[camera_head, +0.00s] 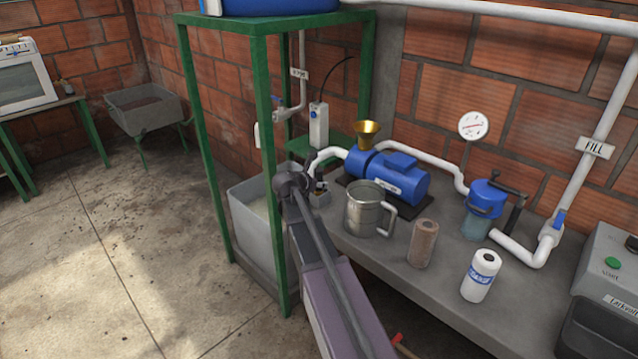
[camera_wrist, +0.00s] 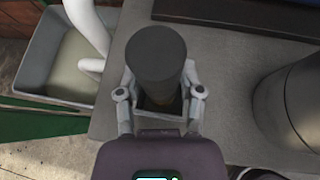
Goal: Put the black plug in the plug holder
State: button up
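The black plug (camera_wrist: 156,55) is a dark round cylinder seen from above in the wrist view. My gripper (camera_wrist: 160,82) has one finger on each side of it and appears shut on it. The plug's lower part is mostly hidden by its top.
A metal jug (camera_head: 364,210) stands right of my gripper, and a blue pump (camera_head: 395,182) is behind it. A grey tank (camera_head: 250,215) and the green frame (camera_head: 275,130) are at the left.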

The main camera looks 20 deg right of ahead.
jog(key=shift+o, duration=0.7)
jog(key=shift+r, duration=0.15)
jog(key=shift+s+a+r+p, duration=0.1)
jog(key=shift+r+p, duration=0.05)
jog(key=shift+p, duration=0.15)
jog(key=p+v, duration=0.5)
jog(key=v, duration=0.6)
jog(key=shift+a, duration=0.35)
jog(key=shift+s, duration=0.2)
